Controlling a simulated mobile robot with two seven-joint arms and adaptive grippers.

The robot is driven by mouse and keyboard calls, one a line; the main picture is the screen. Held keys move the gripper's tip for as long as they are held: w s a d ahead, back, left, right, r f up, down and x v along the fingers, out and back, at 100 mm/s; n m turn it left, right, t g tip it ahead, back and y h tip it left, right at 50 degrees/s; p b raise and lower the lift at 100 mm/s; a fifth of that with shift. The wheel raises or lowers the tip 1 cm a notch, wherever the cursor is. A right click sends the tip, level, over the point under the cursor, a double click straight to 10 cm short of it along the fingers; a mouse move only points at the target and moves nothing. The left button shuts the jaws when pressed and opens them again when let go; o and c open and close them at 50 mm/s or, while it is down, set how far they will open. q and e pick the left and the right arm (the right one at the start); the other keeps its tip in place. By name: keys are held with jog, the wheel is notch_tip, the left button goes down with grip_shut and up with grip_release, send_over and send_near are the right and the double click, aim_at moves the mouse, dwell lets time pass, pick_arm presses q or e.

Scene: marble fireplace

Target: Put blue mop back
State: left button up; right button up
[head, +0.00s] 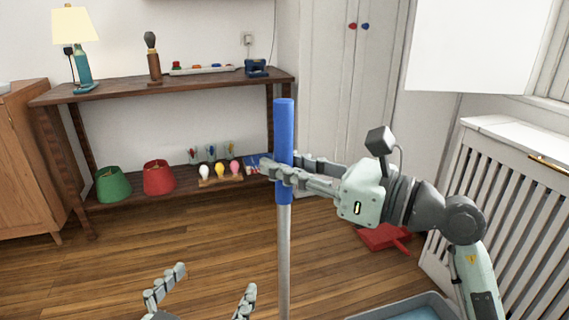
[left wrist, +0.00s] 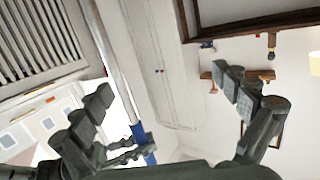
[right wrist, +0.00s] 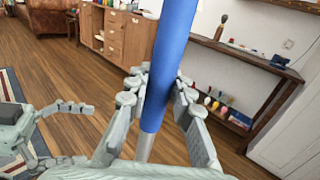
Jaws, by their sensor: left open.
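The blue mop shows as an upright handle with a blue upper grip (head: 284,135) and a grey pole below; its lower end is out of view. My right gripper (head: 277,174) is shut on the blue grip, with a finger on each side. In the right wrist view, the blue grip (right wrist: 170,60) runs between the fingers (right wrist: 158,100). My left gripper (head: 203,297) is open and empty, low and left of the pole. The left wrist view shows its spread fingers (left wrist: 165,105), with the blue grip (left wrist: 140,138) beyond them.
A red dustpan (head: 384,238) lies on the floor by the white radiator cover (head: 510,190). A grey-rimmed container (head: 440,299) is at the bottom right. The wooden floor at left is clear.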

jog(key=o, duration=0.4)
jog(key=shift+o, duration=0.3)
